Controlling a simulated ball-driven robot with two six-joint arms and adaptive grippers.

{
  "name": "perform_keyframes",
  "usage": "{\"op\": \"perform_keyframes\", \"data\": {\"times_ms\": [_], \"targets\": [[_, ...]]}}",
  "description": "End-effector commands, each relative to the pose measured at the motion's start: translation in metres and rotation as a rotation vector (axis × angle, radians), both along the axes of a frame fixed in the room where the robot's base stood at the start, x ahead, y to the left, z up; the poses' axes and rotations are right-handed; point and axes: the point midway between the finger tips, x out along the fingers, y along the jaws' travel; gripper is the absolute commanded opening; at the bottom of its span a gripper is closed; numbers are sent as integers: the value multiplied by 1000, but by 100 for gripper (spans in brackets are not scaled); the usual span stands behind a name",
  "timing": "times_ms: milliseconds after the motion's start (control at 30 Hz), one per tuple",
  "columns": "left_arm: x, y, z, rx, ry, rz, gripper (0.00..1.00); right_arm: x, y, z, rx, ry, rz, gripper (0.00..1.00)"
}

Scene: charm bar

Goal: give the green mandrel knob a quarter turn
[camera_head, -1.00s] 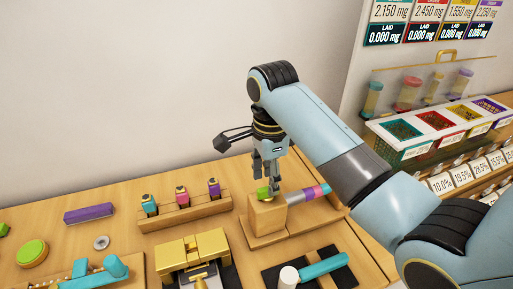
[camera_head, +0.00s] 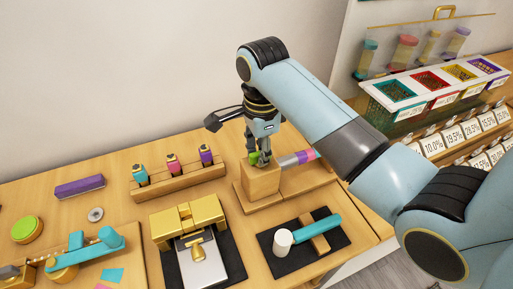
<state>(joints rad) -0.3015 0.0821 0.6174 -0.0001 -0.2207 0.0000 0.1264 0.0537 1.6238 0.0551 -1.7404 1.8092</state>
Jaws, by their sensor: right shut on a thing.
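The green mandrel knob (camera_head: 254,158) sits at the top of a wooden block (camera_head: 262,181) near the middle of the table. My right gripper (camera_head: 259,157) points down from above and is shut on the knob, with its fingers partly hiding it. A mandrel with grey, pink and purple sections (camera_head: 298,159) runs to the right from the block. My left gripper is not in view.
A wooden rack (camera_head: 178,182) with three small bottles stands to the left. A gold press (camera_head: 193,228) and a white-headed mallet with a teal handle (camera_head: 318,228) lie in front. Coloured bins (camera_head: 440,90) stand at the right. A purple bar (camera_head: 79,187) lies at the far left.

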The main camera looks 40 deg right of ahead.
Motion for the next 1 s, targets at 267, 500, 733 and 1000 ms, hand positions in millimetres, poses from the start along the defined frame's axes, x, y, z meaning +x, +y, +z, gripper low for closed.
{"op": "perform_keyframes", "data": {"times_ms": [267, 500, 733, 1000], "targets": [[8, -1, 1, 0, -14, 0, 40, 2, -1, 1, -2, -5, -3, 0], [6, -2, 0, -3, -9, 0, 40, 2, -1, 1, -2, -7, -251, 0], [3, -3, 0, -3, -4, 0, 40, 3, -1, 2, -3, -8, -304, 0], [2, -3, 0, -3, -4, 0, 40, 3, -1, 2, -2, -9, -487, 0]]}}
